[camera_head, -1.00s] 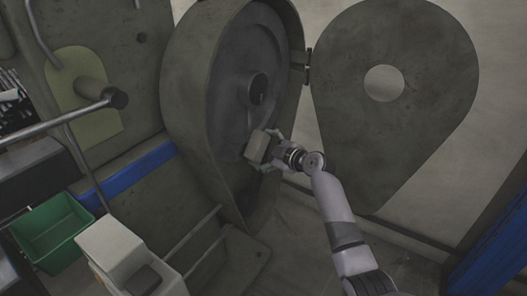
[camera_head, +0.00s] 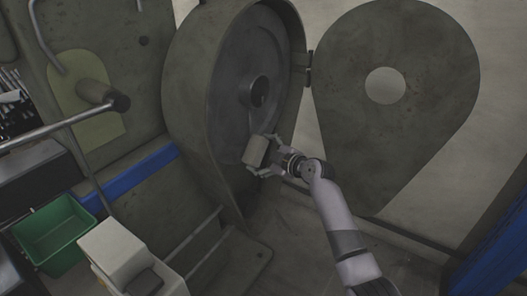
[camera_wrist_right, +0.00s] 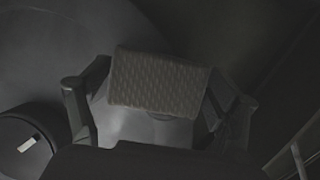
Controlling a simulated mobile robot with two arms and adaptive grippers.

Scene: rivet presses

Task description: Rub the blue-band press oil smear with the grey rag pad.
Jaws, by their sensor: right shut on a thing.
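The blue-band press (camera_head: 120,182) stands at the left, with a blue stripe low on its body and its round guard housing (camera_head: 188,100) open. My right gripper (camera_head: 264,155) is shut on the grey rag pad (camera_head: 254,151) and holds it in the lower part of the housing, below the hub (camera_head: 257,91). The right wrist view shows the textured pad (camera_wrist_right: 158,80) between both fingers, in front of a dark metal face. I cannot tell whether the pad touches that face. I cannot make out the oil smear. My left gripper is not in view.
The open guard door (camera_head: 405,130) with a round pale disc hangs at the right. A green bin (camera_head: 54,238) stands at the lower left. Metal rails (camera_head: 200,238) run low in front of the press. Floor shows clear at the bottom centre.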

